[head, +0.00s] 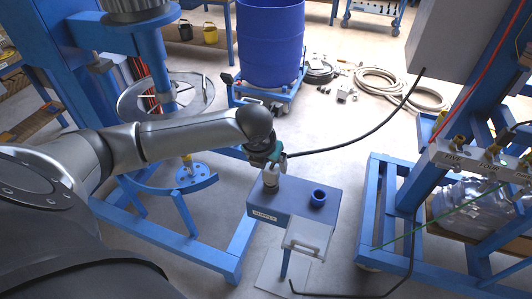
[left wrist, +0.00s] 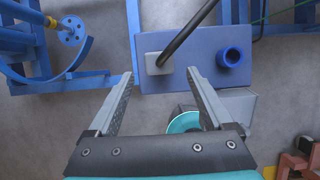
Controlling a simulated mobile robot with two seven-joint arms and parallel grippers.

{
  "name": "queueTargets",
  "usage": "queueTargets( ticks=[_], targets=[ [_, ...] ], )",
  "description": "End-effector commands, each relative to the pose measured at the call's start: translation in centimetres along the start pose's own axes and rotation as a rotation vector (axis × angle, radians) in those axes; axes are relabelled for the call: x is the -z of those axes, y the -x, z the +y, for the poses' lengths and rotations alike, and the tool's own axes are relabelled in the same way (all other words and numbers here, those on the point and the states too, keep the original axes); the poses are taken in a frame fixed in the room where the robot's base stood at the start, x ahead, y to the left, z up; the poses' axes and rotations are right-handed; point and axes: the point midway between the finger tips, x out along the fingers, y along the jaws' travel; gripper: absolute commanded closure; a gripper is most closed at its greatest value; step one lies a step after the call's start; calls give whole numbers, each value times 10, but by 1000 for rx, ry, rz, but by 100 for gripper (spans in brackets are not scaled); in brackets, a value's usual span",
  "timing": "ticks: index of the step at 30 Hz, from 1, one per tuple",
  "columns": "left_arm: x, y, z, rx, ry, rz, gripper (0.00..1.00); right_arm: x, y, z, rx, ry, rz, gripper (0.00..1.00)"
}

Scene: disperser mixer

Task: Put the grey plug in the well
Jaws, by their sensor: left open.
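The grey plug (left wrist: 158,64) shows in the left wrist view at the left part of the top of a blue box (left wrist: 192,40). A black cable rises from it. The well, a round dark-blue cup with an open top (left wrist: 229,57), stands to its right on the same box and looks empty. In the head view the well (head: 318,197) is right of my left gripper (head: 270,177), which points down over the left part of the box (head: 290,206). My left gripper (left wrist: 160,74) is open, with the plug showing between its fingertips; contact cannot be told. My right gripper is not in view.
The black cable (head: 350,143) arches up to the right in the head view. A pale tray (head: 308,236) is at the box's front. Blue frames stand left (head: 182,251) and right (head: 376,215). A blue drum (head: 270,45) and coiled hoses (head: 378,82) are behind.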

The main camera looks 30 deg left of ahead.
Motion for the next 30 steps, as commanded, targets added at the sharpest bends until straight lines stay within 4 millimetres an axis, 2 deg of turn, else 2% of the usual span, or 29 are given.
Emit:
queueTargets(
  ticks=[3, 10, 30],
  targets=[
    [-1, 22, 0, -1, -1, -3, 15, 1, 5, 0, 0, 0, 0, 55],
    [-1, 45, 0, 0, 0, -1, 15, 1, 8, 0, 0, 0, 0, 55],
    [0, 48, 0, 0, 1, 0, 15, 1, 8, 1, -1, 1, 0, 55]
  ],
)
